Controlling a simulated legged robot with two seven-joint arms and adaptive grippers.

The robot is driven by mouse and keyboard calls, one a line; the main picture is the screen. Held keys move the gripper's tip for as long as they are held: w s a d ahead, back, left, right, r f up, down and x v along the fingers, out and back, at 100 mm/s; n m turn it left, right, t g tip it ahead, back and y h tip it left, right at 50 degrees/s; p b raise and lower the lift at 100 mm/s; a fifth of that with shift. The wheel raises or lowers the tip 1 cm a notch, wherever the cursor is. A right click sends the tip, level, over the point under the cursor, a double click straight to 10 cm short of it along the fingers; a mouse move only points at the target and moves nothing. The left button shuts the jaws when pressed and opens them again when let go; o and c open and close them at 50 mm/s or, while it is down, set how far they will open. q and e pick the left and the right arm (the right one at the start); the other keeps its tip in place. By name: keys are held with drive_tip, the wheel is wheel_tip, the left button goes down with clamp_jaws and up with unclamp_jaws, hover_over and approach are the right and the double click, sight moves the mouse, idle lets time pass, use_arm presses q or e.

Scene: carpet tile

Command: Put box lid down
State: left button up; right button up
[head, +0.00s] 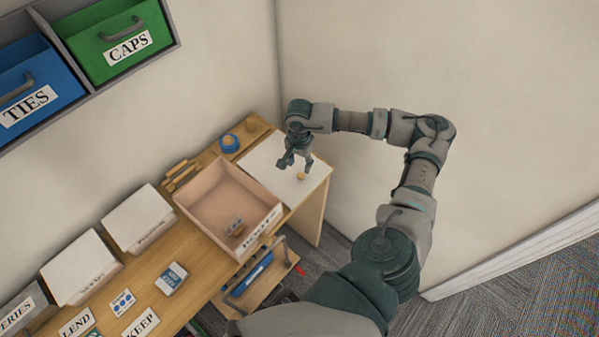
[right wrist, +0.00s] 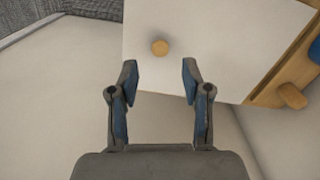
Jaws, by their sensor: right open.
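The box lid (head: 270,163) is a flat white panel with a small round wooden knob (head: 301,176). It lies at the right end of the wooden bench, beside the open box (head: 217,184). The lid (right wrist: 205,30) and its knob (right wrist: 159,47) also show in the right wrist view. My right gripper (head: 296,163) is over the lid, close to the knob. In the right wrist view its fingers (right wrist: 160,75) are apart with nothing between them, and the knob is just beyond the fingertips. My left gripper is not in view.
The open box holds a small item (head: 235,226). Closed white boxes (head: 138,217) stand left of it. A blue tape roll (head: 229,143) lies behind the lid. A lower drawer (head: 262,280) stands out below. Blue and green wall bins (head: 110,40) hang at upper left.

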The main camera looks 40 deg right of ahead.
wheel_tip(320, 180, up, 4)
drive_tip(key=shift+d+r, duration=0.15)
idle(0.6)
